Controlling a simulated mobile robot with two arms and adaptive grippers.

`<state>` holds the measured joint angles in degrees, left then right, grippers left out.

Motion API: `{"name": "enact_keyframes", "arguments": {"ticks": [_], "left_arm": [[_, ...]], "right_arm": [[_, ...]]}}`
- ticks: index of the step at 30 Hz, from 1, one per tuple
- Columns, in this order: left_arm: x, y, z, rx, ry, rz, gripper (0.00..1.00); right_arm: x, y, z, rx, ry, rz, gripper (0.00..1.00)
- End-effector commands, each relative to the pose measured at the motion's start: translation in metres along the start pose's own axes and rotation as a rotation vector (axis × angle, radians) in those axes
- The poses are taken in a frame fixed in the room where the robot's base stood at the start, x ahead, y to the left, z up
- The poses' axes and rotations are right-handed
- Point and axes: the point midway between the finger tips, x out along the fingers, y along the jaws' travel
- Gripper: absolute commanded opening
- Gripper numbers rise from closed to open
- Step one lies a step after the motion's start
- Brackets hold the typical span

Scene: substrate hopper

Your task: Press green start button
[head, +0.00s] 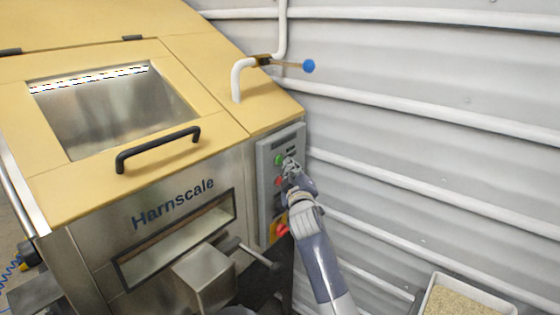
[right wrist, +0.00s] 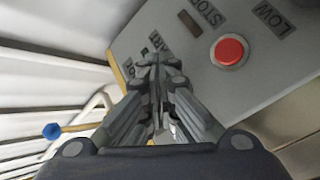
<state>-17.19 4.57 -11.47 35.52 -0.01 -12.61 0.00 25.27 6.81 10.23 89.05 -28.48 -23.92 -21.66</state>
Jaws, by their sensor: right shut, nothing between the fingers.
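The grey control panel (head: 265,205) is on the right side of the hopper's front. The green start button (head: 279,160) shows near the panel's top, just left of my right gripper (head: 288,165). The right gripper is shut and empty, with its fingertips at the panel beside the green button; I cannot tell if they touch it. In the right wrist view the closed fingers (right wrist: 155,65) point at the panel and hide the green button. A red button (right wrist: 229,51) shows to their right, near the STOP label. My left gripper is not in view.
The yellow and steel Harnscale hopper (head: 95,212) fills the left, with a black handle (head: 158,149) on its lid. A red knob (head: 282,230) sits low on the panel. A blue-ended lever (head: 308,66) sticks out above. A grain tray (head: 431,291) is at bottom right.

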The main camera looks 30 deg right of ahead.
Motion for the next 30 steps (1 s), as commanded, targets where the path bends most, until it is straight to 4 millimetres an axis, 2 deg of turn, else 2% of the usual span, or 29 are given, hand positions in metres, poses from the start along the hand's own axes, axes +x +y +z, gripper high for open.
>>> {"name": "enact_keyframes", "arguments": {"ticks": [30], "left_arm": [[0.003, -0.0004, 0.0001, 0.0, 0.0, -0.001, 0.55]], "right_arm": [[0.0058, -0.0042, -0.0047, 0.0, 0.0, 0.0, 0.0]]}}
